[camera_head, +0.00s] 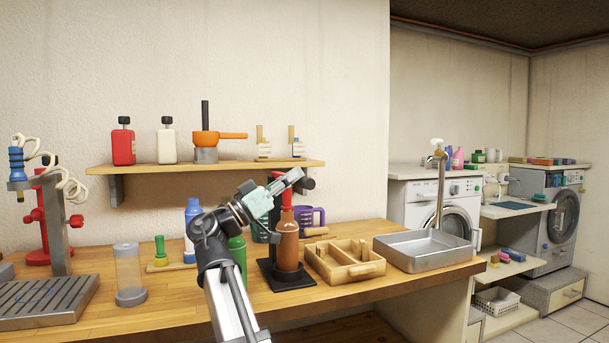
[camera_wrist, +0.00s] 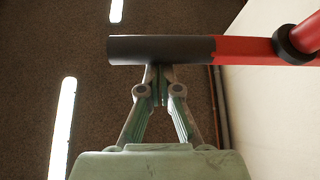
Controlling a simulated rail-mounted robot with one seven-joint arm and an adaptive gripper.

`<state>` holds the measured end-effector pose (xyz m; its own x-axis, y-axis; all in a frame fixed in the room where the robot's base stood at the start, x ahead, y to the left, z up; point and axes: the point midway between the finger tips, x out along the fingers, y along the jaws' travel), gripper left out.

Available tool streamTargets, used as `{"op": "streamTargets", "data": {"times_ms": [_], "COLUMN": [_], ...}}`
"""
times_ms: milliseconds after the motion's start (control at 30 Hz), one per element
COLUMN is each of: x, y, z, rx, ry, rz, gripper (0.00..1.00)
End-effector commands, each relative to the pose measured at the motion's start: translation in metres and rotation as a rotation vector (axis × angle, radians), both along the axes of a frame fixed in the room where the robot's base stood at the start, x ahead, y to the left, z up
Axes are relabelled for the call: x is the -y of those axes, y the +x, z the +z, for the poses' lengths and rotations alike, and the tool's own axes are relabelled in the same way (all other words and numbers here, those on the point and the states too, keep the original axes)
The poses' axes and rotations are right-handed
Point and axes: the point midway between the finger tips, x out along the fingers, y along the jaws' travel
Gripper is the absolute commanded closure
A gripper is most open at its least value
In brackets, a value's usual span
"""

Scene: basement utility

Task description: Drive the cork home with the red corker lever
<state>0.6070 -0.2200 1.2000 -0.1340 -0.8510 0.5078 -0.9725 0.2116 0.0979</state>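The corker has a black stand (camera_head: 268,273) on the wooden bench and holds an upright brown bottle (camera_head: 288,243). Its red lever (camera_wrist: 245,50) ends in a black grip (camera_wrist: 160,50), which crosses the wrist view sideways. In the head view the lever is mostly hidden behind my gripper (camera_head: 298,174). In the wrist view my gripper (camera_wrist: 160,72) has its fingers together, tips at the lower edge of the black grip. The grip is not between them; whether they touch it is unclear. I cannot make out the cork.
A wooden divided box (camera_head: 345,276) and a metal sink (camera_head: 424,263) stand to the right of the corker. A shelf (camera_head: 225,166) is above.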

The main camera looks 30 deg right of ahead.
Motion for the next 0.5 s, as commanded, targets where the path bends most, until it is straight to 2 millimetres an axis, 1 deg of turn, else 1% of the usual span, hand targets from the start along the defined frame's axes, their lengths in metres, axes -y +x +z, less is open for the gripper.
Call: {"op": "streamTargets", "data": {"times_ms": [33, 100, 500], "x": [-0.0031, -0.0060, -0.0090], "y": [0.0001, 0.0010, 0.0018], "z": [-0.0080, -0.0115, -0.0177], "rx": [0.000, -0.001, -0.003], "ry": [0.003, 0.003, 0.009], "rz": [0.005, 0.009, 0.015], "gripper": [1.00, 1.00, 1.00]}}
